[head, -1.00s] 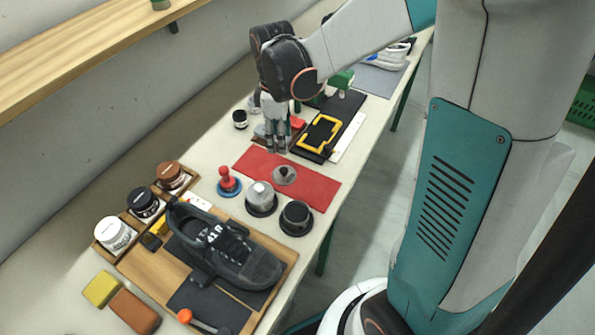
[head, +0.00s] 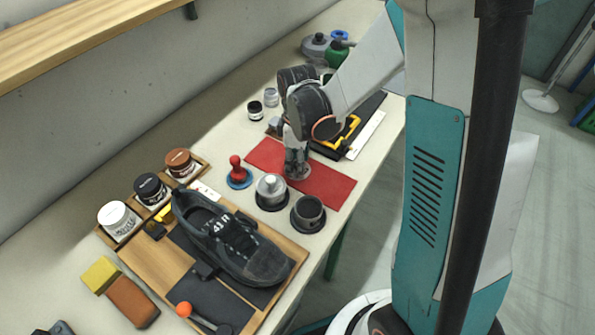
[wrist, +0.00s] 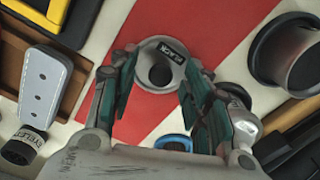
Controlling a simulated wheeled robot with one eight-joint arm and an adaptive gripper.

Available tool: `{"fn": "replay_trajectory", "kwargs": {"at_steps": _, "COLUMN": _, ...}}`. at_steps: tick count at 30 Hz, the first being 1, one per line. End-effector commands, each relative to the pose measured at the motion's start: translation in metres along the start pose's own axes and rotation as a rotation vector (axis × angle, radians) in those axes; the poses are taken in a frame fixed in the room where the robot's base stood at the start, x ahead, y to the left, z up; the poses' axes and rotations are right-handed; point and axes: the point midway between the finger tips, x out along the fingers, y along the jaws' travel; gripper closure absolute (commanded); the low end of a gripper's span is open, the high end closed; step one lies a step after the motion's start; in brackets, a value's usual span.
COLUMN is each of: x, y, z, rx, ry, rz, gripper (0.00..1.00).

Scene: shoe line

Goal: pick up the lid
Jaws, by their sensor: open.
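The lid (wrist: 157,76) is a round grey disc with a dark knob and a "BLACK" label, lying on the red mat (head: 335,188). In the head view the lid (head: 299,175) shows only in part below my gripper (head: 297,163), which hides most of it. In the wrist view my gripper (wrist: 160,72) is open, with one finger on each side of the lid. The fingers reach close to it; I cannot tell whether they touch it.
A dark open pot (head: 308,214) and a silver lidded pot (head: 271,191) stand near the mat. A red-knobbed tool (head: 237,174) is left of them. A black shoe (head: 232,240) lies on a wooden board. A yellow-framed black tray (head: 340,140) lies behind.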

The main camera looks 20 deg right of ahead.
Motion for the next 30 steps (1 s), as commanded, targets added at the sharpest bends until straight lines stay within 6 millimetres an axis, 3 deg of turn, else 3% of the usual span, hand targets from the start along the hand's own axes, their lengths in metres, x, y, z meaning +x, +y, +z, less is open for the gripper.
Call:
{"fn": "replay_trajectory", "kwargs": {"at_steps": 7, "x": 0.003, "y": 0.0, "z": 0.0, "rx": 0.0, "ry": 0.0, "rz": 0.0, "gripper": 0.56}}
{"fn": "replay_trajectory", "kwargs": {"at_steps": 12, "x": 0.003, "y": 0.0, "z": 0.0, "rx": 0.0, "ry": 0.0, "rz": 0.0, "gripper": 0.94}}
{"fn": "replay_trajectory", "kwargs": {"at_steps": 13, "x": 0.003, "y": 0.0, "z": 0.0, "rx": 0.0, "ry": 0.0, "rz": 0.0, "gripper": 0.97}}
{"fn": "replay_trajectory", "kwargs": {"at_steps": 24, "x": 0.002, "y": 0.0, "z": 0.0, "rx": 0.0, "ry": 0.0, "rz": 0.0, "gripper": 0.98}}
{"fn": "replay_trajectory", "kwargs": {"at_steps": 30, "x": -0.013, "y": 0.0, "z": 0.0, "rx": 0.0, "ry": 0.0, "rz": 0.0, "gripper": 0.98}}
